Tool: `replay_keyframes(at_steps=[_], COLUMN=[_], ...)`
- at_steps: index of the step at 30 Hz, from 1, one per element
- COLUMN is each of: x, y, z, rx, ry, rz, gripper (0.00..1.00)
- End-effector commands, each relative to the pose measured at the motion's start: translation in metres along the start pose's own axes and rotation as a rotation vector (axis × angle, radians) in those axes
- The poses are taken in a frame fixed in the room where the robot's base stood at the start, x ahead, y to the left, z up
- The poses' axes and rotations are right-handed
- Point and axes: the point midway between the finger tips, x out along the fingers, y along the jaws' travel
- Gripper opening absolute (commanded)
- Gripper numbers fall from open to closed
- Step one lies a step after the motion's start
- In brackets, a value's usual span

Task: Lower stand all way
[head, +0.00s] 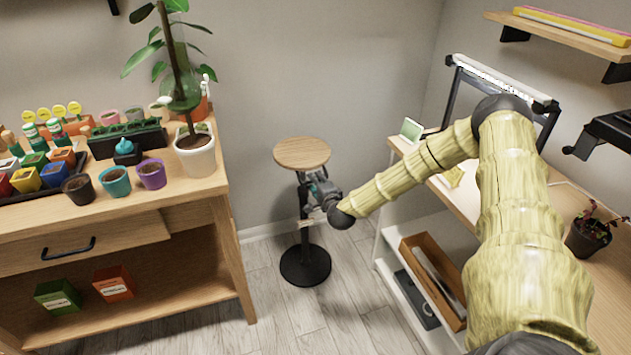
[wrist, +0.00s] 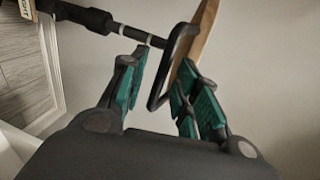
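The stand has a round wooden top (head: 302,152), a thin dark post and a round black base (head: 305,267) on the floor. My gripper (head: 311,190) is beside the post, just below the top. In the wrist view, my gripper (wrist: 162,75) has its teal-padded fingers apart. A black loop handle (wrist: 156,98) lies between them, and I see no clear grip on it. The post (wrist: 104,20) shows pale ring marks, and the top (wrist: 207,28) appears edge-on. Part of a small label (wrist: 14,10) shows at the corner. In the head view, my gripper partly hides the post.
A wooden plant bench (head: 120,230) with pots stands at left. A desk (head: 460,200) with a shelf below and a wooden tray (head: 433,275) is at right. Bare floor (head: 340,310) lies in front of the stand, and the wall is close behind.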

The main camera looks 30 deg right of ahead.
Motion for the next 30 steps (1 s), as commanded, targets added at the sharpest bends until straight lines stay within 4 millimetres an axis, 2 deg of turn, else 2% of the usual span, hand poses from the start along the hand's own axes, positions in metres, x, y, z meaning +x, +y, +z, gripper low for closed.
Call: replay_keyframes(at_steps=[6,14,15,20,30], x=[0.0125,0.0133,0.0133,0.0131,0.0134], y=[0.0002,0.0002,0.0001,0.0001,0.0033], z=[0.0003,-0.0001,-0.0001,-0.0003,-0.0004], rx=[0.001,0.001,0.001,0.001,0.001], ry=[0.0,0.0,0.0,0.0,0.0], rz=[0.0,0.0,0.0,0.0,0.001], gripper=[0.32,0.32,0.3,0.01,0.0])
